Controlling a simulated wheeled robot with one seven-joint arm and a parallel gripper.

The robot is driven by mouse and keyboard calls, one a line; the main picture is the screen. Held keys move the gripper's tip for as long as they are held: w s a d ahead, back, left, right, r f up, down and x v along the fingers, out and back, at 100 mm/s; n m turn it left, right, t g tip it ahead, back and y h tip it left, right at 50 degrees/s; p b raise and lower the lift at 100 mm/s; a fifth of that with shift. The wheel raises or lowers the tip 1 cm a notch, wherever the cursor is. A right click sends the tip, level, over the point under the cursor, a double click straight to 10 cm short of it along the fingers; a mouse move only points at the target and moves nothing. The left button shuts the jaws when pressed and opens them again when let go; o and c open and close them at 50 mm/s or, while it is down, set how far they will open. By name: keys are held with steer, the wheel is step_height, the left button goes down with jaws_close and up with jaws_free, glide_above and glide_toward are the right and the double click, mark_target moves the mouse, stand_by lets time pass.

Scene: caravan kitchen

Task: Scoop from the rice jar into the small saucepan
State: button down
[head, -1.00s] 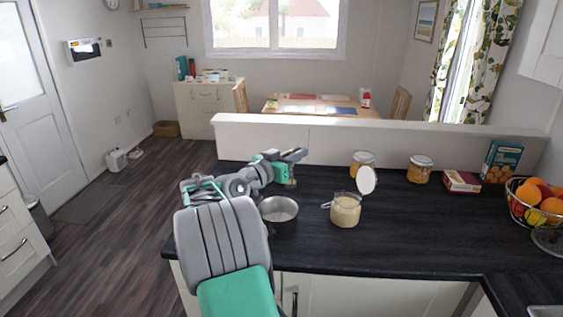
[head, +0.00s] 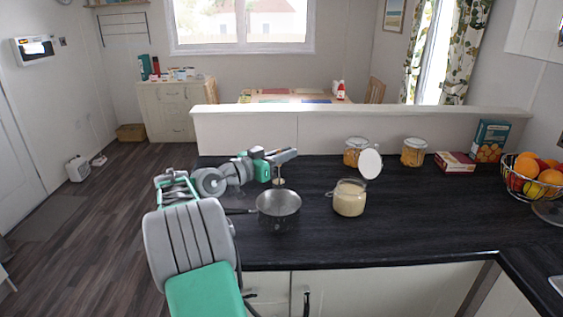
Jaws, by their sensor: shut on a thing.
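The small saucepan (head: 278,204) is a grey metal pan on the dark worktop, its handle pointing left. The rice jar (head: 349,199) is glass, full of pale grains, and stands right of the pan with its round lid (head: 370,163) swung open. My gripper (head: 284,156) is at the pan's far side, in the picture just above its rim. It is shut on a small, thin thing that hangs down, likely a scoop (head: 279,181). Its lower end shows at the pan's back rim. I cannot tell whether it is over the pan or behind it, or whether it holds rice.
Two lidded jars (head: 413,152) stand along the low back wall (head: 330,129), with a red box (head: 455,162) and a blue-green box (head: 490,142) to their right. A fruit basket (head: 530,180) is at the far right. The worktop in front of the jar is clear.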

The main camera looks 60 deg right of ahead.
steer(key=s+f+m+t+y+b, duration=0.1)
steer(key=f+m+b, duration=0.3)
steer(key=b, duration=0.4)
steer(key=s+f+m+t+y+b, duration=0.1)
steer(key=s+f+m+t+b, duration=0.2)
steer(key=b, duration=0.5)
steer(key=s+f+m+t+y+b, duration=0.1)
steer(key=s+f+m+t+b, duration=0.2)
steer(key=f+b, duration=0.3)
steer(key=shift+s+d+f+m+y+b, duration=0.15)
steer(key=shift+f+m+y+b, duration=0.2)
steer(key=shift+m+b, duration=0.8)
steer(key=shift+b, duration=0.5)
stand_by(0.6)
